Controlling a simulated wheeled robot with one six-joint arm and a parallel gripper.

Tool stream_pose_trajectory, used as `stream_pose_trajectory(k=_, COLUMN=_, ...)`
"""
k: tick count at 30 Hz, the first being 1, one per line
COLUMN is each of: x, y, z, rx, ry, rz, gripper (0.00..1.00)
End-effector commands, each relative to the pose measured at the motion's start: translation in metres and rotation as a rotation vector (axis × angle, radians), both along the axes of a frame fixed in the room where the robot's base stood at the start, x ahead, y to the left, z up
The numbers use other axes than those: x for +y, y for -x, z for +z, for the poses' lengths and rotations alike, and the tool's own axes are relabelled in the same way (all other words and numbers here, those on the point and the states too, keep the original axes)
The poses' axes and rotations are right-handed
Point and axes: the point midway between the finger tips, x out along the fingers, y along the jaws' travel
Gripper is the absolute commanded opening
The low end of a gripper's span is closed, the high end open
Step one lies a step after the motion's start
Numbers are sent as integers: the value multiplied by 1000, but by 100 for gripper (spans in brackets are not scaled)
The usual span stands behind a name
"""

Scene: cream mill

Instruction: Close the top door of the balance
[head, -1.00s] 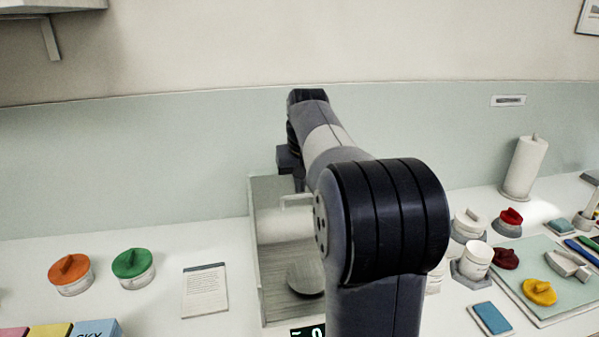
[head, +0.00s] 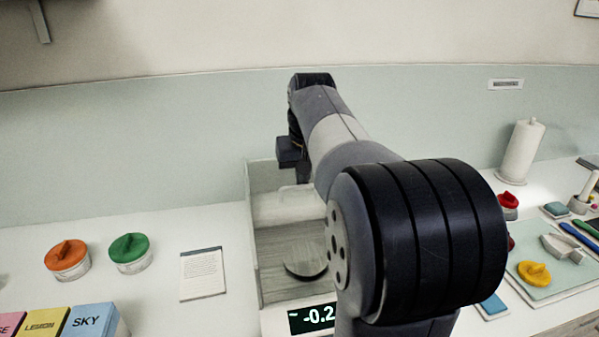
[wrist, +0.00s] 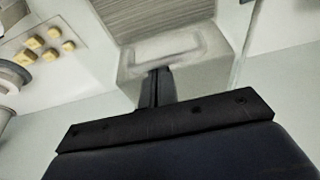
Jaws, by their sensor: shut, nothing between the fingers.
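The balance (head: 253,250) stands in the middle of the counter, partly hidden by my arm. It has clear walls, a round pan (head: 305,257) inside and a lit display (head: 312,318) in front. A pale top panel with a raised handle, the top door (head: 275,210), lies toward the back; the striped floor shows uncovered in front of it. In the wrist view the top door (wrist: 195,72) shows with its handle just beyond my gripper (wrist: 160,72). The fingers are shut and empty, at the handle's near side; contact cannot be told. In the head view the fingertips are unclear.
Orange-lidded (head: 66,258) and green-lidded (head: 130,252) jars and a note card (head: 203,273) stand left of the balance. Colored boxes (head: 92,320) are at front left. A paper roll (head: 521,152) and a tray (head: 555,290) with tools are at right. The wall is close behind.

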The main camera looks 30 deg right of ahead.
Motion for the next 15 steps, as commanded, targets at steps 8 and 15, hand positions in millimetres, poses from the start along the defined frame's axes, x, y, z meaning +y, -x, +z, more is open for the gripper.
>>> stream_pose_trajectory(k=8, x=20, y=69, z=-1, rx=-3, ry=1, rz=-1, gripper=0)
stream_pose_trajectory(k=15, x=34, y=118, z=-1, rx=-2, ry=1, rz=-1, gripper=0)
